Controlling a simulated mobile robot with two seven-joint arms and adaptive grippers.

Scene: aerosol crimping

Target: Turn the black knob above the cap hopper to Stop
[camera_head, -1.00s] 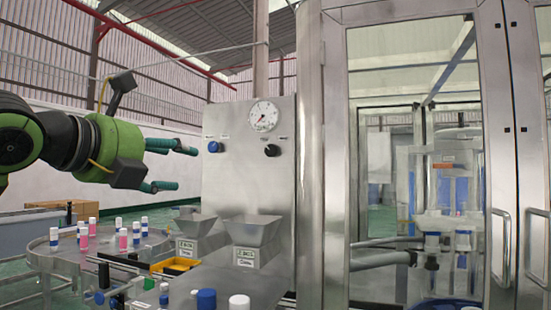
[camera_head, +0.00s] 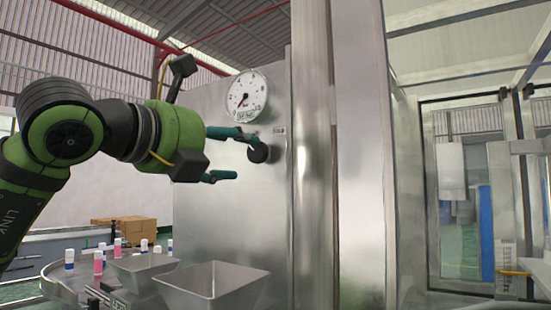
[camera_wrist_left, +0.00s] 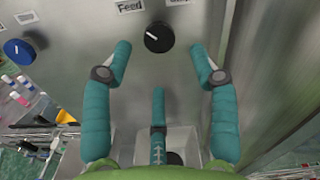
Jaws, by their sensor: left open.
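The black knob (camera_head: 258,152) sits on the steel panel below the gauge, partly behind a finger of my left gripper in the head view. In the left wrist view the knob (camera_wrist_left: 158,37) shows whole, with a white mark pointing to the upper left, toward the "Feed" label (camera_wrist_left: 130,5). A second label to its upper right is cut off by the frame edge. My left gripper (camera_head: 228,155) is open, its teal fingers on either side of and short of the knob. In the wrist view the gripper (camera_wrist_left: 160,65) holds nothing. My right gripper is not in view.
A round gauge (camera_head: 246,97) is above the knob. A blue knob (camera_wrist_left: 19,52) is to the left in the wrist view. Steel hoppers (camera_head: 212,284) stand below. A steel post (camera_head: 311,150) rises close on the right. Bottles (camera_head: 98,262) stand on a round table at the left.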

